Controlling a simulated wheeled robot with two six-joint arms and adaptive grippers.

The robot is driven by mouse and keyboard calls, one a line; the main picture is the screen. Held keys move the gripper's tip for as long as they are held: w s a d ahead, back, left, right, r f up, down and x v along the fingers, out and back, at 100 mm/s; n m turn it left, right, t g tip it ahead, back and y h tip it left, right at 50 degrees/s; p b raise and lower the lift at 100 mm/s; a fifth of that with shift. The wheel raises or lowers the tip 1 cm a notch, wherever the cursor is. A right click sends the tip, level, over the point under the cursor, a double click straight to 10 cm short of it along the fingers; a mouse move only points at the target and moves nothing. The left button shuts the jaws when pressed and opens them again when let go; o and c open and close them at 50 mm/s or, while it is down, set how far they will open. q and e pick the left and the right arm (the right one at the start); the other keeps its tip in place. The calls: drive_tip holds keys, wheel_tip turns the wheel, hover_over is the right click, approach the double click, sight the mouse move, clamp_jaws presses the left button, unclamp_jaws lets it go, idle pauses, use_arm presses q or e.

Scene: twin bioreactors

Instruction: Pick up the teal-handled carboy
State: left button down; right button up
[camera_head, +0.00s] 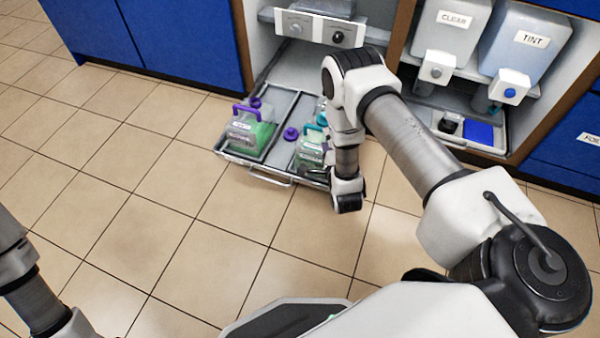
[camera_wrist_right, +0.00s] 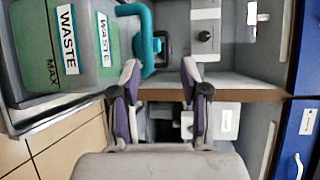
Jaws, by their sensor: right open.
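The teal-handled carboy (camera_head: 309,153) is a clear container with green contents, standing in the right part of the pulled-out tray, partly hidden by my right arm. In the right wrist view the carboy (camera_wrist_right: 88,75) fills the upper left, with WASTE labels and a MAX mark. Its teal handle (camera_wrist_right: 147,45) lies just beyond my right gripper (camera_wrist_right: 160,72). The gripper's purple-padded fingers are spread with nothing between them. In the head view my right arm reaches over the tray's right side, and its fingers are hard to make out. Only links of my left arm show at the lower left.
A purple-handled carboy (camera_head: 247,130) stands in the tray's left part. The tray (camera_head: 268,174) juts from a cabinet below a panel with knobs (camera_head: 318,30). CLEAR (camera_head: 447,28) and TINT (camera_head: 526,45) containers stand at the right. The tiled floor in front is clear.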

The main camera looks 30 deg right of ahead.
sight(321, 130)
drive_tip(key=f, duration=0.2)
drive_tip(key=shift+s+d+f, duration=0.15)
drive_tip(key=shift+d+f, duration=0.05)
drive_tip(key=shift+f, duration=0.2)
drive_tip(key=b+x, duration=0.1)
drive_tip(key=x, duration=0.1)
drive_tip(key=b+x, duration=0.1)
drive_tip(key=x, duration=0.1)
drive_tip(key=b+x, duration=0.2)
drive_tip(key=shift+w+a+r, duration=0.15)
drive_tip(key=shift+w+r, duration=0.15)
drive_tip(key=shift+w, duration=0.6)
use_arm(q)
wheel_tip(321, 130, down, 5)
drive_tip(key=shift+d+f, duration=0.1)
drive_tip(key=shift+f, duration=0.1)
use_arm(e)
drive_tip(key=shift+r, duration=0.1)
clamp_jaws()
drive_tip(key=shift+r, duration=0.1)
